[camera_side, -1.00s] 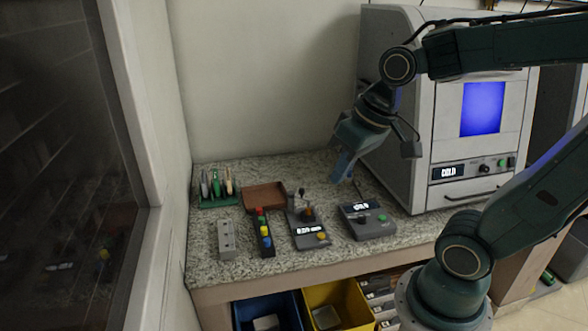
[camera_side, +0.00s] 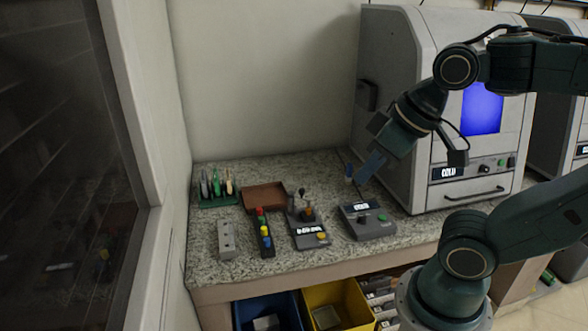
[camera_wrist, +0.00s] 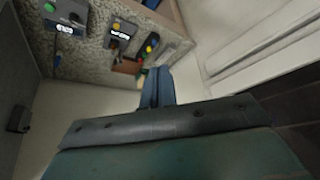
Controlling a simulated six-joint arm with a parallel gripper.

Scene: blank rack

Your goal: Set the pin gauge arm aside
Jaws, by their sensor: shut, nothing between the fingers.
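My gripper (camera_side: 361,179) is shut and empty, tilted above the bench in front of the grey cabinet. Its closed blue fingers also show in the wrist view (camera_wrist: 158,88). Just left of the fingers, a thin dark arm with a blue end (camera_side: 349,171) stands at the back of a grey display unit (camera_side: 371,229); I take it for the pin gauge arm. It looks apart from my fingers. The unit also shows in the wrist view (camera_wrist: 63,20), where the thin arm reaches down from it. Left of it is another display unit (camera_side: 311,235) with an upright lever and orange button.
A brown tray (camera_side: 264,196), a rack of coloured-handled tools (camera_side: 217,190), a block with coloured knobs (camera_side: 265,240) and a grey slotted block (camera_side: 226,240) stand on the bench. The cabinet (camera_side: 400,60) bounds the right. Blue and yellow bins sit below.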

